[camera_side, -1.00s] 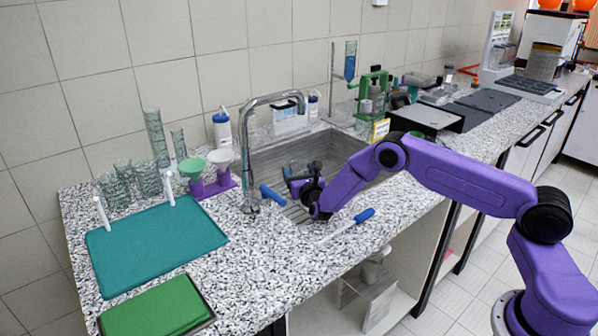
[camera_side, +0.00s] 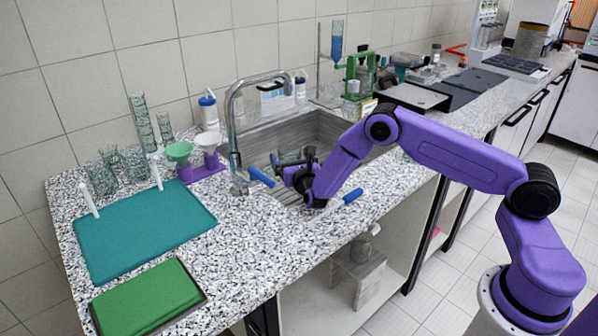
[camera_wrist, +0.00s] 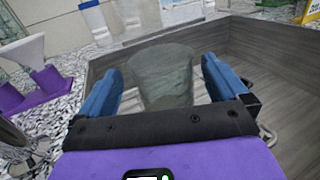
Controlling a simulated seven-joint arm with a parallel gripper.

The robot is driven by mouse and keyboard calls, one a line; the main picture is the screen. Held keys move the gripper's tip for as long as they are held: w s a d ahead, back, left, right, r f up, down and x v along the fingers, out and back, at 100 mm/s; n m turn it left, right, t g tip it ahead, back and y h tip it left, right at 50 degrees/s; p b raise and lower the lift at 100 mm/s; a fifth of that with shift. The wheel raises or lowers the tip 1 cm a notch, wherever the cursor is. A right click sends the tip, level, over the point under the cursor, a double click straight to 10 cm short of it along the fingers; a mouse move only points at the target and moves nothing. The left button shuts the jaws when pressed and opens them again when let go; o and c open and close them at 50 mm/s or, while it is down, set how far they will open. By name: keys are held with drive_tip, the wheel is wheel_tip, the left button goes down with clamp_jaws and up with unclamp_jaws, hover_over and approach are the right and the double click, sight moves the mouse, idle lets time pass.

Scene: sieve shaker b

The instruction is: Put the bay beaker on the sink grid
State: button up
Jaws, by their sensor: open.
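A clear grey-green glass beaker (camera_wrist: 163,75) stands between the two blue fingers of my gripper (camera_wrist: 160,88) in the wrist view. My gripper is open around it, with a visible gap at each side; contact is not evident. The beaker's lower part is hidden behind the gripper's black palm. In the side view the beaker (camera_side: 290,154) shows faintly in the sink area, just behind my dark gripper (camera_side: 293,174). A ridged grid surface (camera_side: 283,194) shows at the near left of the sink, partly hidden by my gripper.
A blue-handled brush (camera_side: 350,196) lies at the front edge. A purple funnel stand (camera_side: 203,172), glassware and a teal mat (camera_side: 145,232) are farther left. The sink wall (camera_wrist: 265,60) bounds the right.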

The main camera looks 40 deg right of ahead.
drive_tip(key=v, duration=0.8)
drive_tip(key=s+d+r+m+g+h, duration=0.1)
drive_tip(key=s+r+m+g+h, duration=0.2)
drive_tip(key=s+r+m+g, duration=0.8)
drive_tip(key=s+a+m+g+y, duration=0.1)
drive_tip(key=s+a+m+y, duration=0.1)
drive_tip(key=s, duration=0.8)
drive_tip(key=s+a+r+m+g+y, duration=0.1)
drive_tip(key=s+y, duration=0.4)
drive_tip(key=s, duration=0.5)
drive_tip(key=s+a+m+g+y, duration=0.2)
drive_tip(key=s+m+g+y, duration=0.1)
drive_tip(key=s, duration=0.8)
drive_tip(key=shift+a+r+m, duration=0.2)
drive_tip(key=shift+a+m, duration=0.2)
drive_tip(key=shift+m, duration=0.5)
drive_tip(key=shift+w, duration=0.1)
